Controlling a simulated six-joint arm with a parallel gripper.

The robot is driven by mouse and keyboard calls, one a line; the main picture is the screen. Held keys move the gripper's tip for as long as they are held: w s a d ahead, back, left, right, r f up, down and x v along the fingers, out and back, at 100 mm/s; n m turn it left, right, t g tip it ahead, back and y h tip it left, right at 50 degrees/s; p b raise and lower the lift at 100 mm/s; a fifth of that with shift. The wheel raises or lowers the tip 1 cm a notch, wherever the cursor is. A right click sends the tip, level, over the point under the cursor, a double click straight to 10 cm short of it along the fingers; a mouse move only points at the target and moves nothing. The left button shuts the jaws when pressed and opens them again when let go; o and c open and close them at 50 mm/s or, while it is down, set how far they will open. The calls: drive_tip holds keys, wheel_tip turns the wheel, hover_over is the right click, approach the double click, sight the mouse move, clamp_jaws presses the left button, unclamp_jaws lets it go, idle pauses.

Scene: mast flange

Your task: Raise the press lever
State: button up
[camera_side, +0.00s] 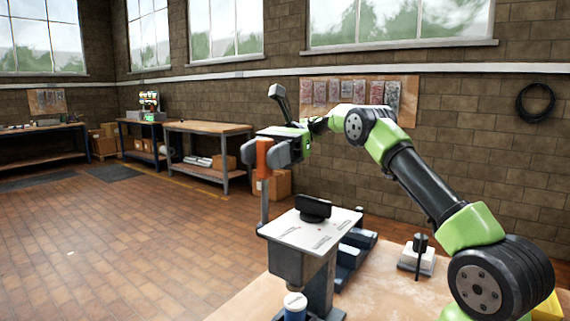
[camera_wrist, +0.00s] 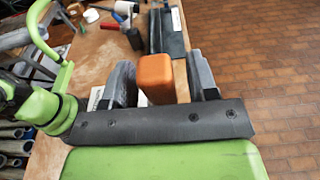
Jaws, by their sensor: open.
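The press lever shows in the side view as an orange grip (camera_side: 263,158) on a thin grey rod (camera_side: 264,205). The rod runs down to the left edge of a white-topped plate (camera_side: 300,232) and stands close to upright. My gripper (camera_side: 266,152) is at the orange grip, with a grey finger on either side of it. In the wrist view the orange grip (camera_wrist: 155,78) sits between the fingers of my gripper (camera_wrist: 162,82). My gripper is open. The lever's lower joint is hidden.
A black part (camera_side: 313,207) sits on the white plate. Dark blue blocks (camera_side: 355,255) and a white block with a black post (camera_side: 418,258) stand on the wooden bench (camera_side: 380,290). A blue and white cylinder (camera_side: 295,306) is at the front. Open floor lies left.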

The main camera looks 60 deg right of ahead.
drive_tip(key=shift+a+h, duration=0.3)
drive_tip(key=shift+a, duration=0.1)
drive_tip(key=a+f+h, duration=0.7)
drive_tip(key=a+h, duration=0.4)
drive_tip(key=a, duration=0.1)
drive_tip(key=shift+s+d+r+n, duration=1.05)
drive_tip(key=shift+d+r, duration=0.8)
drive_tip(key=shift+r, duration=3.5)
drive_tip(key=s+f+n+t+h, duration=0.2)
drive_tip(key=s+f+n+t, duration=0.2)
drive_tip(key=s+n+t, duration=0.3)
drive_tip(key=shift+s+d+f+n+h, duration=0.25)
drive_tip(key=shift+s+n, duration=2.2)
drive_tip(key=shift+s, duration=3.9)
drive_tip(key=shift+a, duration=0.1)
